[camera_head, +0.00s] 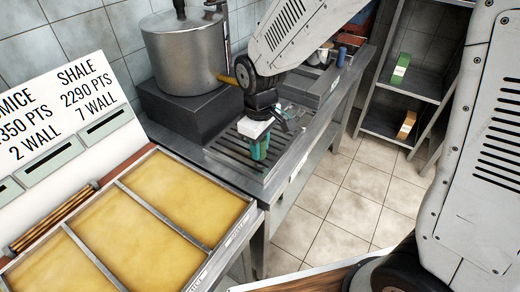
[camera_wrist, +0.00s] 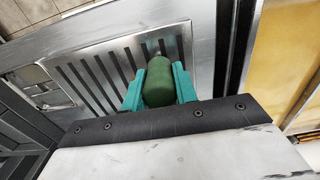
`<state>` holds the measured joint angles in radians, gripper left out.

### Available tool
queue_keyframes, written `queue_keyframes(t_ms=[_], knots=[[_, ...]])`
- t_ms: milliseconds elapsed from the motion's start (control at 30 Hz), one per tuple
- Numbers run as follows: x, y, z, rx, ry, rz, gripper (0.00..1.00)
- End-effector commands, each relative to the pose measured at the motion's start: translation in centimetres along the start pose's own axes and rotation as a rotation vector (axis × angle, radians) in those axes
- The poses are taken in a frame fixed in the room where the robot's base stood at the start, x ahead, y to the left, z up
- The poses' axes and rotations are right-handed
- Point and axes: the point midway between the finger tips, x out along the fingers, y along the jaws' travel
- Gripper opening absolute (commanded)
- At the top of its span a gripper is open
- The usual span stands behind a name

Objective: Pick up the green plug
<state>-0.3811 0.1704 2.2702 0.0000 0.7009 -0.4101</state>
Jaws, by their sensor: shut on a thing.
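The green plug (camera_wrist: 158,84) is a dark green rounded piece held between the two teal fingers of my gripper (camera_wrist: 159,86) in the wrist view. In the head view my gripper (camera_head: 259,149) points down over the slatted metal drain (camera_head: 222,151) of the steel counter. The plug is mostly hidden by the fingers there. I cannot tell whether its lower end touches the slats.
A large steel pot (camera_head: 186,50) stands on a dark block (camera_head: 190,108) behind the drain. A tray with yellow compartments (camera_head: 211,248) is at the front left, below a white sign (camera_head: 70,115). A shelf (camera_head: 407,88) at the right holds a green-and-white block (camera_head: 401,66).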

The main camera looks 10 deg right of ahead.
Motion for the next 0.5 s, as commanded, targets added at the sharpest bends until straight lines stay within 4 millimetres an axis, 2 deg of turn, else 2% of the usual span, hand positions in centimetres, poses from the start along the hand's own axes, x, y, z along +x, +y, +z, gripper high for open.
queue_keyframes(t_ms=[500], knots=[[-1.3,0.0,0.0,0.000,0.000,0.000,0.00]])
